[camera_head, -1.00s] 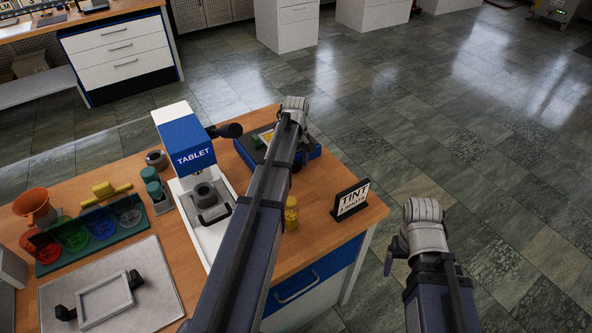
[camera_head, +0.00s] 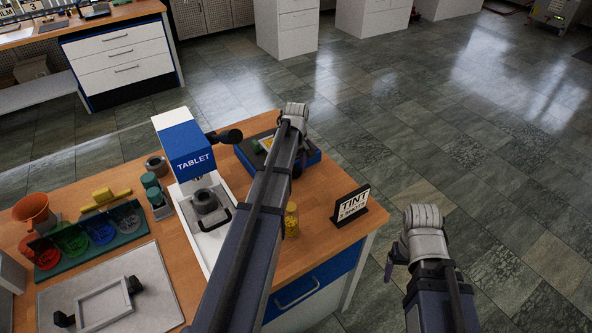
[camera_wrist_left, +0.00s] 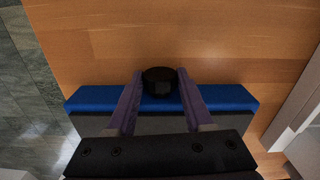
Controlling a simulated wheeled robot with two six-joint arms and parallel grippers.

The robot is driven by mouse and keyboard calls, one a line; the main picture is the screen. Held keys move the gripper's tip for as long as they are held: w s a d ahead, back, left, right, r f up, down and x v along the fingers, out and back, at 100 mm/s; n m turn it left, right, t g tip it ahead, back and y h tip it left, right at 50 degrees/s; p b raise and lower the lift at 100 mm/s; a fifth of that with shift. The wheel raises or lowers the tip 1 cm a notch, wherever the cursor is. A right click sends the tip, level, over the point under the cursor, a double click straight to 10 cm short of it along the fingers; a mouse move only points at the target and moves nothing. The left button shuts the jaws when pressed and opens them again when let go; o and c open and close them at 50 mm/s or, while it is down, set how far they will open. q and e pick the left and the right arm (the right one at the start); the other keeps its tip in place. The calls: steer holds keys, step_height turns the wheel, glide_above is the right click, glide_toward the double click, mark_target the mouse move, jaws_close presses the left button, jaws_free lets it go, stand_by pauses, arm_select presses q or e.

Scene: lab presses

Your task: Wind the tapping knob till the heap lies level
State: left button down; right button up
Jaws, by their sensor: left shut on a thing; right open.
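In the left wrist view a black round knob (camera_wrist_left: 160,80) sits at the edge of a blue-sided box (camera_wrist_left: 232,98) with a dark top. My left gripper (camera_wrist_left: 160,90) has its two purple fingers on either side of this knob, shut on it. In the head view the blue box (camera_head: 315,157) stands on the bench right of the tablet press; my left arm covers part of it and the knob. A yellow-green patch shows on its top; I cannot make out the heap. My right gripper (camera_head: 390,272) is open and empty, over the floor right of the bench.
The blue and white tablet press (camera_head: 190,150) stands just left of my left arm. Coloured cups in a green rack (camera_head: 97,250), an orange funnel (camera_head: 33,210) and a grey tray (camera_head: 150,265) lie left.

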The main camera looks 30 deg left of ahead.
arm_select(q)
steer(key=shift+w+d+f+g+y, duration=0.1)
steer(key=shift+w+g+y, duration=0.25)
steer(key=shift+g, duration=0.25)
steer(key=shift+g+b, duration=0.35)
steer(key=shift+g, duration=0.05)
steer(key=shift+s+y, duration=0.15)
steer(key=shift+y, duration=0.2)
steer(key=shift+c, duration=1.4)
jaws_free()
